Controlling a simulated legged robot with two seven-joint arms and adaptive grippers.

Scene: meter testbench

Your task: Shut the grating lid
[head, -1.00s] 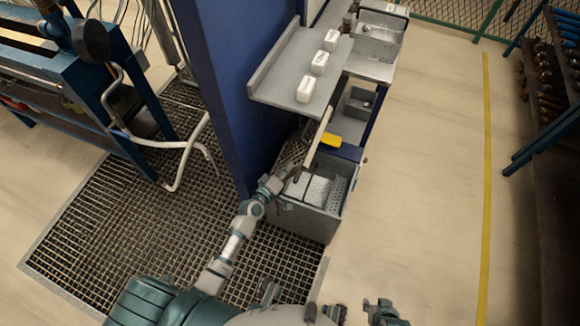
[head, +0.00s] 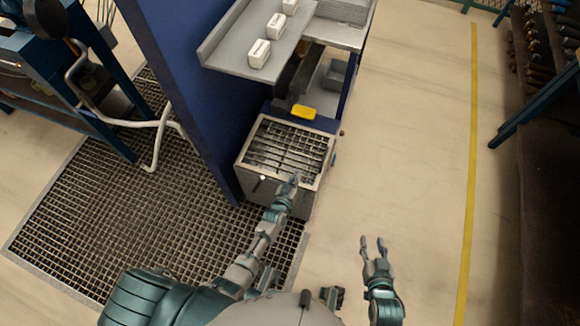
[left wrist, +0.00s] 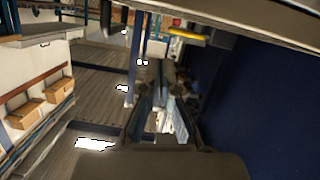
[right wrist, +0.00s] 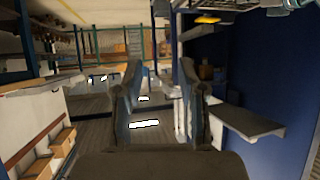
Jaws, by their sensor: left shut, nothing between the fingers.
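The grating lid (head: 288,147), a dark grid in a pale frame, lies over the top of the grey box (head: 265,189) and looks flat in the head view. A thin gap under it cannot be ruled out. My left gripper (head: 294,181) is shut and empty at the lid's near edge; whether it touches the frame I cannot tell. My right gripper (head: 373,242) is open and empty, right of the box above bare floor. Its spread fingers show in the right wrist view (right wrist: 163,72).
A yellow object (head: 303,112) sits just behind the lid. A grey shelf (head: 228,47) with white boxes (head: 260,53) overhangs farther back. A blue column (head: 185,90) stands left of the box. The floor (head: 405,150) to the right is clear up to the yellow line (head: 469,180).

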